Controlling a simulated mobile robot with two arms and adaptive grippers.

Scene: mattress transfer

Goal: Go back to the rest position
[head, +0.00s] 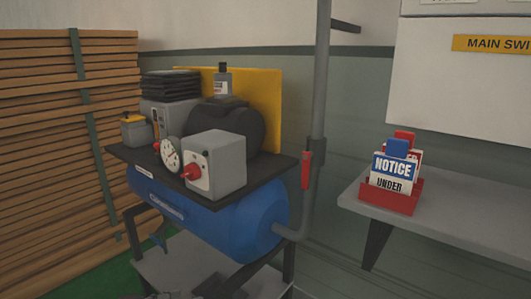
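Neither my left gripper nor my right gripper can be made out in the head view. No mattress is recognisable in this view. A blue compressor tank (225,222) stands in the middle under a dark top plate (262,172). On the plate are a grey box with a red knob (218,164), a round gauge (171,154) and a dark motor housing (232,122). Dark shapes at the bottom edge are too unclear to name.
Stacked wooden boards (45,150) fill the left side. A grey pipe (320,90) rises right of the tank. A grey shelf (455,221) at the right bears a red holder with notice signs (392,195). A pale cabinet (460,85) hangs above.

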